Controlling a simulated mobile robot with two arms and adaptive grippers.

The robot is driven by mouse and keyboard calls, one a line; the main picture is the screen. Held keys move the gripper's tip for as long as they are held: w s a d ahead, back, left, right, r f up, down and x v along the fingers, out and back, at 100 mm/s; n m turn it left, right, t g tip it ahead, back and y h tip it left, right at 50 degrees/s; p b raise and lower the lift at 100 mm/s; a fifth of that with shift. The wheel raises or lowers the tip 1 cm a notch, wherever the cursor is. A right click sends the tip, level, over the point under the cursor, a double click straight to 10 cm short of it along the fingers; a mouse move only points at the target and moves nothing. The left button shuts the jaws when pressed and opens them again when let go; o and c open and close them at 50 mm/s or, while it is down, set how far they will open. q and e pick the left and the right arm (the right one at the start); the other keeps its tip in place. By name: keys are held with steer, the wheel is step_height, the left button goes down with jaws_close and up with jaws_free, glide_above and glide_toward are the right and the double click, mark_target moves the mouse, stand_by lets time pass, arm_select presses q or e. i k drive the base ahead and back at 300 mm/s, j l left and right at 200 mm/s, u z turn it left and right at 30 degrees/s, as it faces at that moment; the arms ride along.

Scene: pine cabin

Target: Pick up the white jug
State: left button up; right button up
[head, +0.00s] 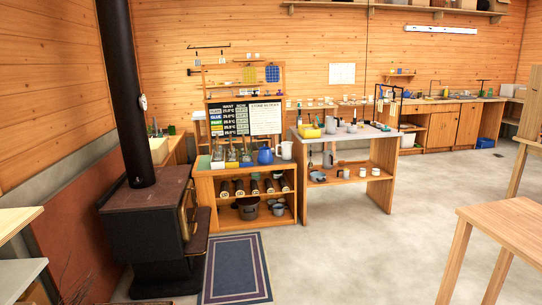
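The white jug (286,150) stands upright at the right end of the wooden shelf unit's top, in the head view. It is small and far off across the room. A blue kettle-like vessel (265,156) stands just left of it. The right-hand table's edge is close on the jug's right. Neither of my grippers is in view.
A black stove (150,235) with a tall pipe stands at the left, before the shelf unit (203,188). A dark blue rug (236,268) lies in front. A grey-topped table (360,133) adjoins the unit. A wooden table (510,220) is at near right. The middle floor is clear.

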mark_target(286, 147)
steer(key=i, duration=4.6)
steer(key=l+z, duration=0.05)
steer(key=l, duration=0.2)
